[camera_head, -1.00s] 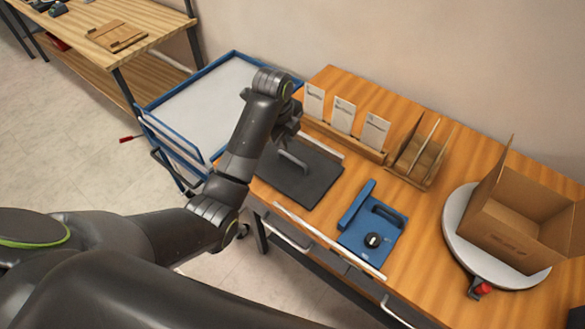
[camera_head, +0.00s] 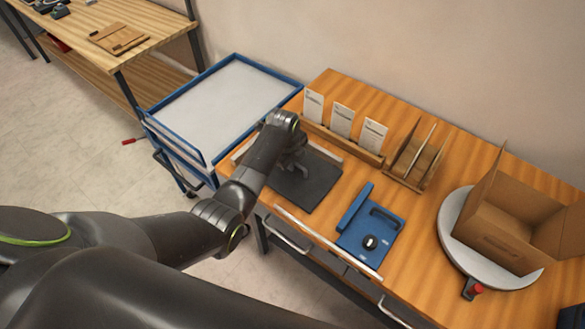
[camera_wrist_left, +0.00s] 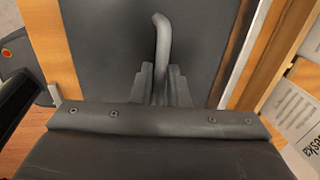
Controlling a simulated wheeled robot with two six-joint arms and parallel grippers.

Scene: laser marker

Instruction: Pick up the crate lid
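The crate lid (camera_head: 318,192) appears to be the flat dark-grey plate with a raised bar handle, lying on the wooden table. My left gripper (camera_head: 292,170) is low over it and hides part of the plate and most of the handle in the head view. In the left wrist view, the bent grey handle (camera_wrist_left: 162,35) runs down between the two fingers (camera_wrist_left: 161,88). The fingers sit close on both sides of the handle and look shut on it. The plate still looks flat on the table. My right gripper is not in view.
A wooden card holder (camera_head: 345,143) and slotted rack (camera_head: 410,178) stand behind. An open cardboard box (camera_head: 515,225) stands on a round turntable (camera_head: 452,222). A blue-rimmed cart (camera_head: 220,105) adjoins on the left.

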